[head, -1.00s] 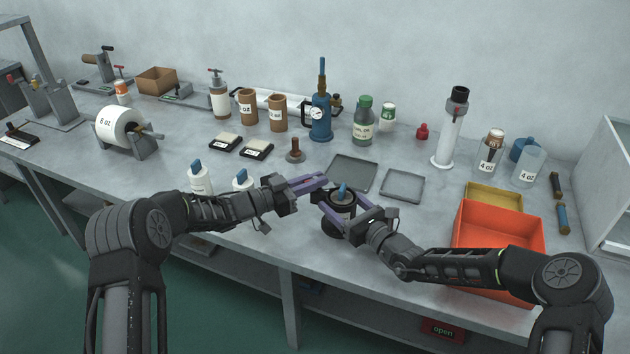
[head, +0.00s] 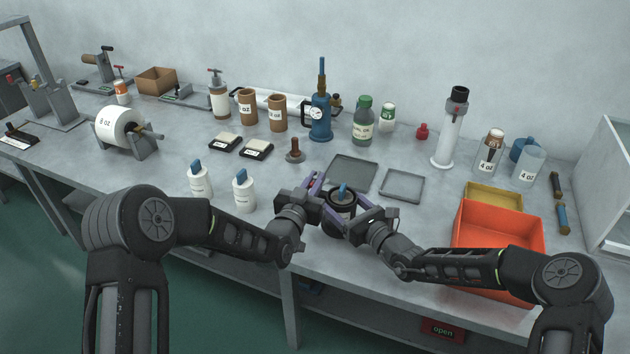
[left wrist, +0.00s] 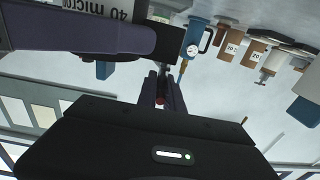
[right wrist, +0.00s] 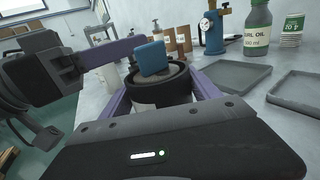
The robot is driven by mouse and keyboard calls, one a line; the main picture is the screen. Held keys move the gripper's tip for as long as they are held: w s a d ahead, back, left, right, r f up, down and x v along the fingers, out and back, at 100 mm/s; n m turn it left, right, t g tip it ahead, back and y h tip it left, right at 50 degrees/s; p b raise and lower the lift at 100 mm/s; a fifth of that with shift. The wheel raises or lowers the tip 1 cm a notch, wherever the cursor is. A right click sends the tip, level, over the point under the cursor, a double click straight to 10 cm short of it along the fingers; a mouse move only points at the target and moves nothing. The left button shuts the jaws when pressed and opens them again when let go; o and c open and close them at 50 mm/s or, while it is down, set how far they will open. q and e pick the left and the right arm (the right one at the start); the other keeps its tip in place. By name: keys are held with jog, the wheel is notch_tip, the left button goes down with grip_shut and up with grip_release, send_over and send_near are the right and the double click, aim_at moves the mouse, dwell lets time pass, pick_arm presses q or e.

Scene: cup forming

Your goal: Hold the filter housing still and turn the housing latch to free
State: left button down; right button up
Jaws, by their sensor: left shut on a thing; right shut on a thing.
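The filter housing (head: 340,222) is a dark round cup near the table's front edge, with a blue block on top. The housing also shows in the right wrist view (right wrist: 165,92). My right gripper (head: 347,208) is shut on the housing, its purple fingers on both sides. My left gripper (head: 316,186) is at the housing's left rear, its fingers closed. In the left wrist view a thin dark piece with a reddish spot (left wrist: 161,98), seemingly the housing latch, sits between the left fingertips. The latch is mostly hidden by fingers.
Two white bottles (head: 243,194) with blue tops stand left of my left gripper. A dark flat tray (head: 352,172) and a grey tray (head: 402,184) lie behind the housing. An orange bin (head: 500,232) stands at the right, near my right arm.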

pick_arm(q)
jog(key=shift+d+r+n+t+y, duration=0.1)
jog(key=shift+d+n+t+y, duration=0.1)
jog(key=shift+n+y, duration=0.55)
jog(key=shift+d+r+n+t+y, duration=0.15)
jog(key=shift+n+y, duration=0.3)
jog(key=shift+y, duration=0.6)
pick_arm(e)
jog(key=shift+s+a, duration=0.1)
jog(key=shift+a, duration=0.05)
pick_arm(q)
jog(key=shift+a+f, duration=0.15)
jog(key=shift+a, duration=0.05)
jog(key=c, duration=1.6)
grip_release()
jog(key=shift+c, duration=0.2)
jog(key=shift+o, duration=1)
jog(key=shift+a+y, duration=0.1)
jog(key=shift+y, duration=0.2)
jog(key=shift+s, duration=0.1)
